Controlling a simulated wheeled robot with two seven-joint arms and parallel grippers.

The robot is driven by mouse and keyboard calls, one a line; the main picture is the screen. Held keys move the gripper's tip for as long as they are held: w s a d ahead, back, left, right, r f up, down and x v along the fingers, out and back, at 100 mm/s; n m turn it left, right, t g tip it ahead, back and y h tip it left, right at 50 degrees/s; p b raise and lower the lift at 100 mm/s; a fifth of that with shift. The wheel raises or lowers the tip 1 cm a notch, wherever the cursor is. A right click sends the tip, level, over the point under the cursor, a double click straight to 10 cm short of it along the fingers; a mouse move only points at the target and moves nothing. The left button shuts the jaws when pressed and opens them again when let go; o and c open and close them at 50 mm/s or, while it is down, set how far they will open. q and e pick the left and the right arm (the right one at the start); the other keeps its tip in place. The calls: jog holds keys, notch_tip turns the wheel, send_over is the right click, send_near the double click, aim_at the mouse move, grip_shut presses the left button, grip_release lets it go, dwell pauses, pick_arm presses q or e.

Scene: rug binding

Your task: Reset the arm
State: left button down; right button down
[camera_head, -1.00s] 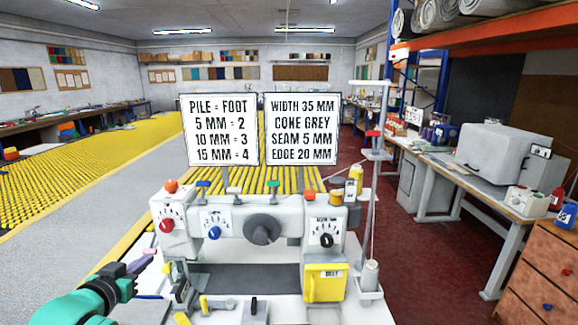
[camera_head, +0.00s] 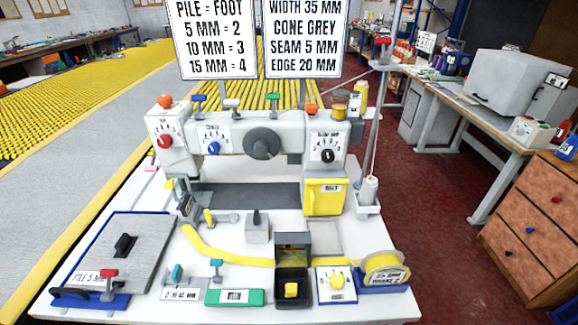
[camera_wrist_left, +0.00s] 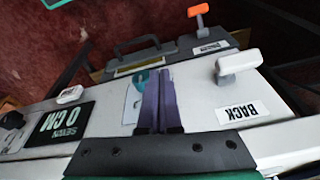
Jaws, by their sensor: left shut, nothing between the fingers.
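My left gripper (camera_wrist_left: 158,100) shows in the left wrist view, its two purple fingers shut together and empty. Its fingers point over a white surface (camera_wrist_left: 190,85) with a lever with a white handle (camera_wrist_left: 240,62) and a label reading BACK (camera_wrist_left: 243,110) to their right. Whether the fingers touch anything there is unclear. A teal round part (camera_wrist_left: 137,80) is partly hidden behind them. My left arm does not show in the head view now. My right gripper is in neither view.
The sewing machine (camera_head: 262,128) stands on a white table (camera_head: 170,306) with a grey pad (camera_head: 128,240), yellow tape (camera_head: 208,250) and a black bin (camera_head: 292,299). A dark case (camera_wrist_left: 150,55) and an orange-handled lever (camera_wrist_left: 198,12) lie beyond the fingers.

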pick_arm(q)
jog(key=s+f+g+b, duration=0.1)
jog(key=s+f+b, duration=0.25)
jog(key=f, duration=0.75)
jog(key=s+f+b, duration=0.2)
jog(key=s+f, duration=0.2)
jog(key=f, duration=0.7)
jog(key=s+a+f+b, duration=0.3)
jog(key=s+f, duration=0.7)
jog(key=s, duration=0.2)
jog(key=shift+f+g, duration=0.4)
jog(key=shift+a, duration=0.1)
